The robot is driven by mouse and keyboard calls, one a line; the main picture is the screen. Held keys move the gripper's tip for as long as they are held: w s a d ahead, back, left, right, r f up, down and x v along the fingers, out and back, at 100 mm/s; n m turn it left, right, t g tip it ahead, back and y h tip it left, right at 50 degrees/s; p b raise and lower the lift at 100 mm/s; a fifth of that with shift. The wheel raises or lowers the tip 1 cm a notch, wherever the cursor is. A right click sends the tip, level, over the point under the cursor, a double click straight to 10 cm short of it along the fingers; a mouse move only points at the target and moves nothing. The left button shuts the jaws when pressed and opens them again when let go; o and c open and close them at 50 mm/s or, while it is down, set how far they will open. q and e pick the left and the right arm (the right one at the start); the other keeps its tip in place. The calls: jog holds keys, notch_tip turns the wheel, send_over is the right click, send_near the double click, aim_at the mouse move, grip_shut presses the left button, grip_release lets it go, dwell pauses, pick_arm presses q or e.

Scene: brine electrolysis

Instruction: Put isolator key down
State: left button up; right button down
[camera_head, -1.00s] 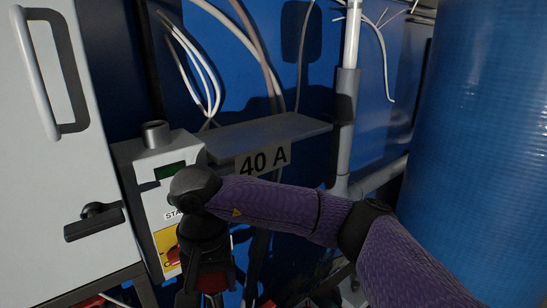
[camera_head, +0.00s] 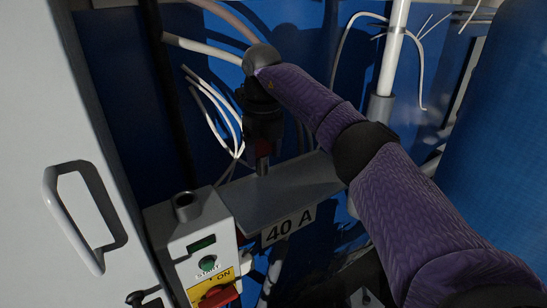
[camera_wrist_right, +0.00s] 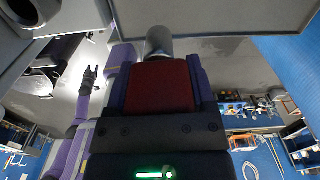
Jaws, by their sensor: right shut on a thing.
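My right gripper (camera_head: 263,148) points down over the grey shelf (camera_head: 290,195) marked 40 A. It is shut on the isolator key, which has a red handle (camera_wrist_right: 160,88) and a grey round shank (camera_wrist_right: 160,42). In the head view the key's shank (camera_head: 262,166) reaches down to the shelf's back left part; I cannot tell whether it touches. The wrist view shows the shelf's underside or edge (camera_wrist_right: 215,15) close by the shank's end. My left gripper (camera_wrist_right: 88,78) is small and far off in the wrist view, away from the key; its opening is unclear.
Left of the shelf stands a control box (camera_head: 195,235) with a round grey socket (camera_head: 187,206) on top, a green START button and a red ON switch (camera_head: 217,296). A grey cabinet with a handle (camera_head: 85,218) is at left. Cables, a pipe and a blue tank (camera_head: 505,140) surround the shelf.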

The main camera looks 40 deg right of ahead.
jog(key=shift+w+d+f+m, duration=0.1)
jog(key=shift+d+f+m, duration=0.05)
jog(key=shift+m, duration=0.15)
jog(key=f, duration=0.3)
jog(key=f+p, duration=0.1)
jog(key=f, duration=0.4)
jog(key=shift+s+f+p, duration=0.35)
jog(key=shift+p, duration=0.05)
jog(key=shift+f, duration=0.2)
pick_arm(q)
jog(key=shift+s+d+r, duration=0.1)
jog(key=shift+s+r, duration=0.2)
jog(key=shift+r, duration=0.25)
jog(key=shift+s+d+r, duration=0.1)
jog(key=shift+s+r, duration=0.15)
jog(key=shift+r, duration=0.25)
pick_arm(e)
jog(key=shift+f, duration=0.1)
grip_release()
pick_arm(q)
jog(key=shift+w, duration=0.1)
